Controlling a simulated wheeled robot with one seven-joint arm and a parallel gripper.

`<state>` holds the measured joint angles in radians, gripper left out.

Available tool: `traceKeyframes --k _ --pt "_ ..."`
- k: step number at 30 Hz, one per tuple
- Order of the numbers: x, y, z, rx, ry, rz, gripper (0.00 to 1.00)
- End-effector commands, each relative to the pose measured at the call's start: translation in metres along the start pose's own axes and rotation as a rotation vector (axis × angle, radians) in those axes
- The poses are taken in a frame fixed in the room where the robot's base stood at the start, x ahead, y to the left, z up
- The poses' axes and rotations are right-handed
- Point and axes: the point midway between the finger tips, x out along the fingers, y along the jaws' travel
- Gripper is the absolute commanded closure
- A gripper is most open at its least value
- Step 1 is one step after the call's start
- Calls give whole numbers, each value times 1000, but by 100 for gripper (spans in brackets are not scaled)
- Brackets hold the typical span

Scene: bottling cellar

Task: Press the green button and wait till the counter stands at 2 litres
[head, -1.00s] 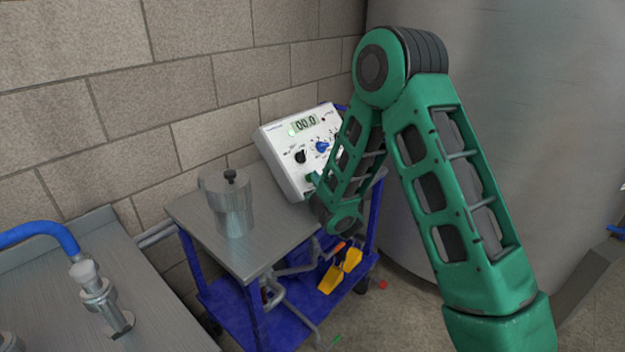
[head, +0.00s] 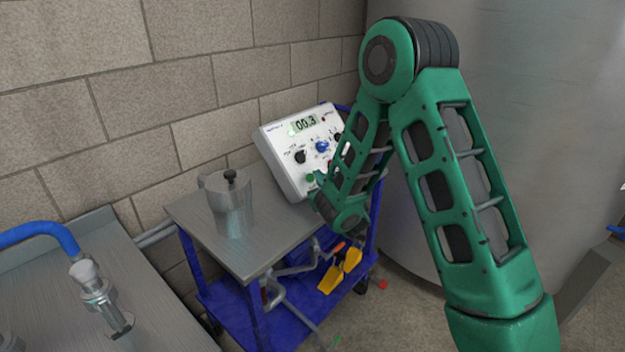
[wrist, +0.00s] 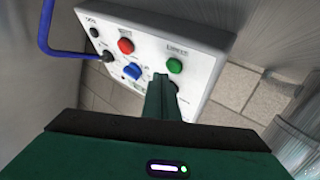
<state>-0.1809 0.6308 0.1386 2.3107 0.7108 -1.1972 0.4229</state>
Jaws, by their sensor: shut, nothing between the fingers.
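The white control box (head: 278,160) stands tilted on the steel-topped cart, and its counter (head: 305,123) reads 00.3. The green button (head: 310,177) is on the lower part of its face. In the wrist view the green button (wrist: 175,66) shows whole, with the red button (wrist: 126,45) and blue knob (wrist: 131,71) to its left. My gripper (wrist: 162,82) is shut and empty, its tips just below the green button in that picture and seemingly apart from it. In the head view my arm hides the right part of the box's face.
A metal pot (head: 230,205) stands on the cart top (head: 190,213) left of the box. A yellow scoop (head: 340,270) lies on the blue lower shelf. A block wall is behind, a big steel tank (head: 530,110) at right. A steel bench with a blue hose (head: 40,228) is at left.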

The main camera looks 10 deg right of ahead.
Motion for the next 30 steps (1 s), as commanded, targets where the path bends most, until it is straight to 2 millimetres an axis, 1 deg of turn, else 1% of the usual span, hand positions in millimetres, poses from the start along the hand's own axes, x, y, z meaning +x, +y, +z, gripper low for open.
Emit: traceKeyframes --k 8,24,30 --pt "-2 2 -2 1 1 0 100" --pt "-33 24 -24 1 1 1 100" --pt "-36 25 -25 0 1 0 100"
